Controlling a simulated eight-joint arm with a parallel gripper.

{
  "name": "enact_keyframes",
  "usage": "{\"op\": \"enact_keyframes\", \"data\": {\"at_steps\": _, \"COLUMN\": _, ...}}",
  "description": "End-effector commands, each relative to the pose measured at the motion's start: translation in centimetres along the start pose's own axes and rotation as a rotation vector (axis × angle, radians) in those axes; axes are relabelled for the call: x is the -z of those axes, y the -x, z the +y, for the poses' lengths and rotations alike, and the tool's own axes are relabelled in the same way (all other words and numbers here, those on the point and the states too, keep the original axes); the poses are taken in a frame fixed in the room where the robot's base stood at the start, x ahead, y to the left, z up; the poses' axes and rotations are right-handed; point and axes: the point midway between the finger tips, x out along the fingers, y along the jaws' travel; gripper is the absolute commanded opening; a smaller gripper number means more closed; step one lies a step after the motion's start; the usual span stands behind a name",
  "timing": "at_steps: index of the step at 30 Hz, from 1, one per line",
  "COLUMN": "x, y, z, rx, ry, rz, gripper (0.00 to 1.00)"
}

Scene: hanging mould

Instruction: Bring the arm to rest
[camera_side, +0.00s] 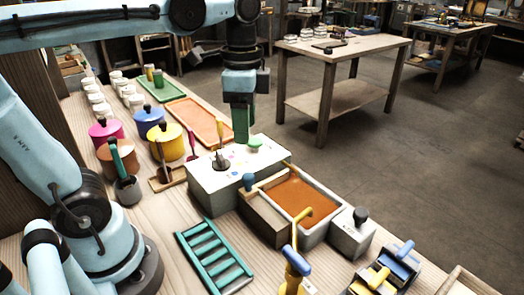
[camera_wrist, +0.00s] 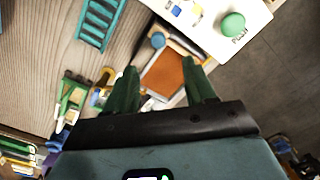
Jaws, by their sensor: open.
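My gripper (camera_side: 241,140) points down with green fingers, just above or behind the far end of a white box (camera_side: 214,190) in the side view. A green button (camera_side: 254,142) on the box shows right beside the fingertips; I cannot tell from this view whether they touch it. In the wrist view my gripper (camera_wrist: 162,72) has its two fingers spread with nothing between them. There the green button (camera_wrist: 232,24) lies beyond the fingers, up and to the right, apart from them.
An orange-filled mould (camera_side: 300,198) with grey walls stands right of the white box. A teal rack (camera_side: 213,257) lies in front. Coloured pots (camera_side: 167,143) and a green tray (camera_side: 160,88) are at left. Yellow-and-blue tools (camera_side: 297,262) stand at the front. Open floor lies to the right.

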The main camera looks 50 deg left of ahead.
Motion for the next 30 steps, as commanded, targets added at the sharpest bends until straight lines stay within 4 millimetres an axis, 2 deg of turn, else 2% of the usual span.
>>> {"op": "enact_keyframes", "data": {"at_steps": 10, "x": 0.0, "y": 0.2, "z": 0.0, "rx": 0.001, "ry": 0.001, "rz": 0.001, "gripper": 0.55}}
{"op": "enact_keyframes", "data": {"at_steps": 14, "x": -0.1, "y": -0.5, "z": 0.1, "rx": 0.030, "ry": 0.055, "rz": 0.033, "gripper": 0.55}}
{"op": "enact_keyframes", "data": {"at_steps": 24, "x": -0.6, "y": -6.0, "z": 0.3, "rx": 0.217, "ry": 0.560, "rz": 0.405, "gripper": 0.55}}
{"op": "enact_keyframes", "data": {"at_steps": 30, "x": -0.7, "y": -7.6, "z": 0.2, "rx": 0.240, "ry": 0.735, "rz": 0.566, "gripper": 0.55}}
